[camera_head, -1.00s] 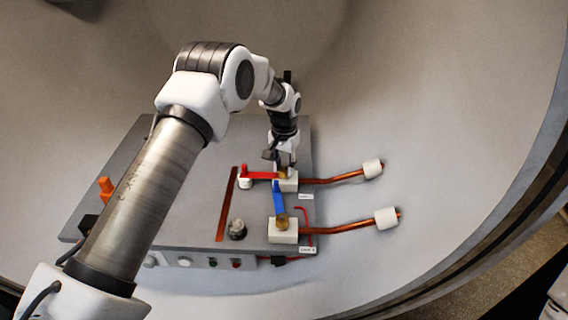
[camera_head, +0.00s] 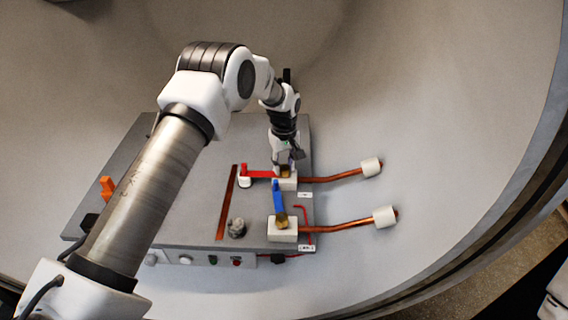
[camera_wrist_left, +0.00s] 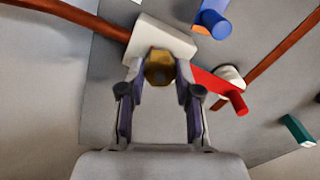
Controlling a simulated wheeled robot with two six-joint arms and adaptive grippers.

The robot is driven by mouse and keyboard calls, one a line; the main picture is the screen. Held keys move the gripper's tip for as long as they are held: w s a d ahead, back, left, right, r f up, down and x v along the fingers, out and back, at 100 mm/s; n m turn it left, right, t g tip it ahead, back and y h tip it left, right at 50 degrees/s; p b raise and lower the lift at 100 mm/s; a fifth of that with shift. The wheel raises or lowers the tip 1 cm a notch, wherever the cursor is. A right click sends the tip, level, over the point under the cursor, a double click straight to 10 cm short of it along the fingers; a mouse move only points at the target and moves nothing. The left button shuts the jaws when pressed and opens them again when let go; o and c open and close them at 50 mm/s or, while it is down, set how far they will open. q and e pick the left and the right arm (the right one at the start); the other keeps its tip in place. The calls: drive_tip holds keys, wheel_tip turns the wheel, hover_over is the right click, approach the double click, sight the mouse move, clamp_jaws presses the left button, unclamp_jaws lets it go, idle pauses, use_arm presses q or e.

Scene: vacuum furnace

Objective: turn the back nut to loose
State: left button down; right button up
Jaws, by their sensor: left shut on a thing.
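The back nut (camera_wrist_left: 159,67) is a brass hex nut on a white block (camera_wrist_left: 165,37), seen best in the left wrist view. My left gripper (camera_wrist_left: 159,75) is shut on this nut, with one finger on each side of it. In the head view the gripper (camera_head: 284,169) points down onto the back white block (camera_head: 288,185) and partly hides the back nut. A red bar (camera_head: 260,174) runs from the back nut to a white post on the left. The front brass nut (camera_head: 282,222) sits on the front white block (camera_head: 283,235). My right gripper is not in view.
A blue bar (camera_head: 278,196) reaches from the front nut toward the back block, close to my gripper. Copper rods (camera_head: 335,178) with white end pieces stick out to the right. The grey box (camera_head: 190,210) also carries an orange part (camera_head: 106,187) and a small knob (camera_head: 237,228).

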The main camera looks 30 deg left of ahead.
sight(284, 166)
use_arm(q)
drive_tip(key=shift+s+f+n, duration=0.15)
drive_tip(key=shift+f+n, duration=0.05)
drive_tip(key=shift+n, duration=0.3)
drive_tip(key=c, duration=0.9)
unclamp_jaws()
drive_tip(key=shift+o, duration=0.5)
wheel_tip(284, 166, up, 12)
drive_tip(key=shift+w, duration=0.25)
